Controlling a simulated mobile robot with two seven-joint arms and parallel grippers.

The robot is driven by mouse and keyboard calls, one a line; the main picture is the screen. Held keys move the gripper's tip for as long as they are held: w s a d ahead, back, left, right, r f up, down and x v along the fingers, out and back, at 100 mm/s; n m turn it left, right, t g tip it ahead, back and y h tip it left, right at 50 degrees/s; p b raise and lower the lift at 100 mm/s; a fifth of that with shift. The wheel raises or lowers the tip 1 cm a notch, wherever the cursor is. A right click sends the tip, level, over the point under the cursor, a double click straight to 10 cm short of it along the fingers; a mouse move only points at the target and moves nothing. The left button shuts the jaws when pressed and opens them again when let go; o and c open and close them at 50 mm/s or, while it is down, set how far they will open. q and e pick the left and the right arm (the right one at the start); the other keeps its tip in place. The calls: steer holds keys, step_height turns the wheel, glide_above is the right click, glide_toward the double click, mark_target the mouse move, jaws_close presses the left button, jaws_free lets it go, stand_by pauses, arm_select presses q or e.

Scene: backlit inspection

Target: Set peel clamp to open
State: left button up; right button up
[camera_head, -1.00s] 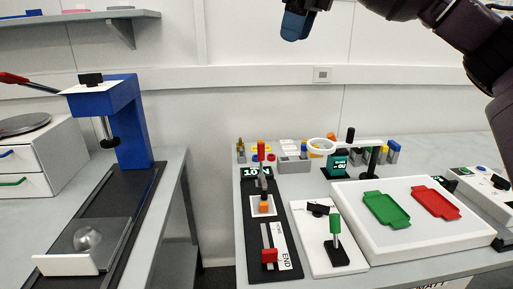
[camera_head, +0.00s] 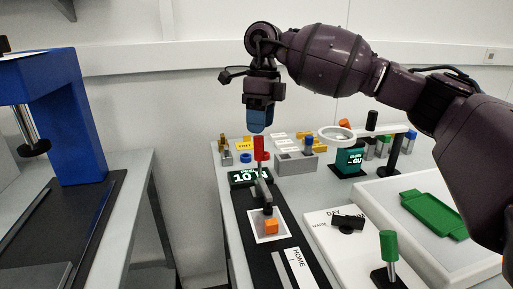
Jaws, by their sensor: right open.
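The peel tester is a long black base (camera_head: 246,202) with a small display at its far end. An upright lever with a red handle (camera_head: 258,148) stands on it, most likely the peel clamp's handle. A grey arm runs from it to an orange block (camera_head: 270,227) on a white pad. My right gripper (camera_head: 257,129) hangs from above, blue fingertips down, just over the red handle. It is open; the picture does not settle whether its tips touch the handle. My left gripper is not in view.
A ring magnifier (camera_head: 337,134) and small blocks stand behind. To the right are a white panel with a black knob (camera_head: 347,223), a green-handled lever (camera_head: 388,245) and a green tray (camera_head: 433,214). A blue press (camera_head: 69,118) stands left, across a gap between tables.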

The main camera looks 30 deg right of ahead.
mark_target(259, 136)
steer(key=f, duration=0.4)
steer(key=f+b, duration=0.1)
steer(key=f, duration=0.1)
steer(key=shift+s+a, duration=0.2)
steer(key=shift+a, duration=0.1)
jaws_close()
